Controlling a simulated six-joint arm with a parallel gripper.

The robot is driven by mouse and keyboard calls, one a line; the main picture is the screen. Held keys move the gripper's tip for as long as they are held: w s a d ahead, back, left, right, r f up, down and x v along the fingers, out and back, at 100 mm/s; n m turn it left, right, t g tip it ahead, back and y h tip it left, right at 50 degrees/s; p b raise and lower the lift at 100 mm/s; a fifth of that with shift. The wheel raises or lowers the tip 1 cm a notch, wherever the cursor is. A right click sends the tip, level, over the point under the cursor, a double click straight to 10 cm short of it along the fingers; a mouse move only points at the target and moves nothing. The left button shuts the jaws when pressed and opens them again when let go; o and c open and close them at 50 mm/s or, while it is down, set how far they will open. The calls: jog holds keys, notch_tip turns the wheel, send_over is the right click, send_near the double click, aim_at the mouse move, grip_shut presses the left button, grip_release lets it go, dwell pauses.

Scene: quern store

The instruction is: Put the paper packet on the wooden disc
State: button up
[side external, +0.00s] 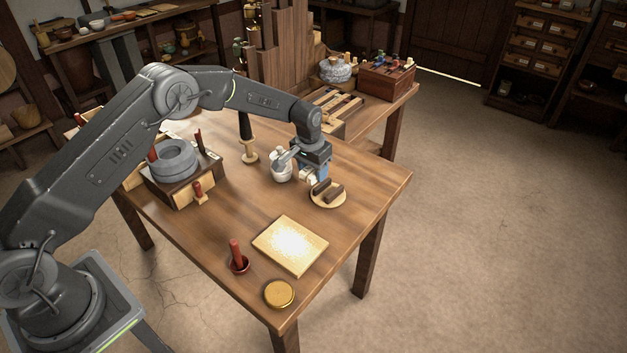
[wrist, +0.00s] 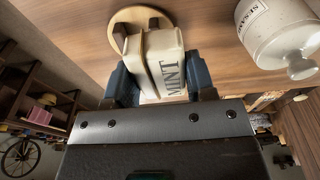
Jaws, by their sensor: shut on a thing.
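The white paper packet (wrist: 165,65), lettered MINT, is held between the blue fingers of my gripper (wrist: 160,82) in the wrist view. In the side view a small pale part of the packet (side external: 311,181) shows at my gripper (side external: 316,175). The wooden disc (side external: 326,204) lies on the table just in front of my gripper, with dark brown bars (side external: 334,192) on it. In the wrist view the disc (wrist: 118,37) shows beyond the packet, partly hidden by it. I cannot tell whether the packet touches the disc or the table.
A white lidded jar (side external: 281,170) stands close to the left of my gripper. A stone ring (side external: 175,160) sits on a dark box at left.

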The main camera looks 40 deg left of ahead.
aim_at(313, 181)
jog(key=shift+f, duration=2.05)
jog(key=o, duration=0.9)
jog(key=shift+f, duration=0.1)
